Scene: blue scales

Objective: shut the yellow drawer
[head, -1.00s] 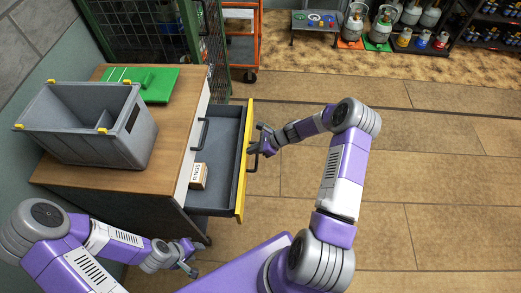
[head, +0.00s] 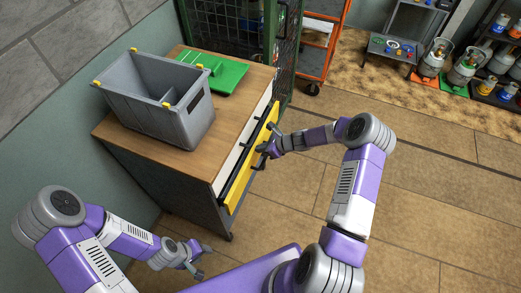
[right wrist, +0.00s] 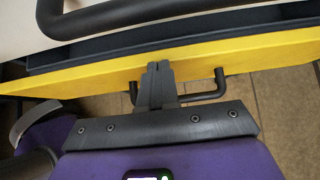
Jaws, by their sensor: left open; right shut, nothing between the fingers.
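The yellow drawer (head: 237,192) is in the side of a wooden-topped cabinet and stands almost flush with it in the head view. In the right wrist view its yellow front (right wrist: 235,57) crosses the picture, with a narrow dark strip of the drawer between it and the white front above. My right gripper (head: 266,150) is shut and empty at the yellow front. Its fingertips (right wrist: 157,68) overlap the front beside the dark handle (right wrist: 208,96); whether they touch is hard to tell. My left gripper (head: 205,263) is open and empty, low in front of the cabinet.
A grey crate (head: 190,128) and a green board (head: 228,76) are on the cabinet top (head: 122,128). A green mesh cage (head: 290,45) and an orange rack (head: 340,32) stand behind. The tiled floor (head: 430,190) on the right is clear.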

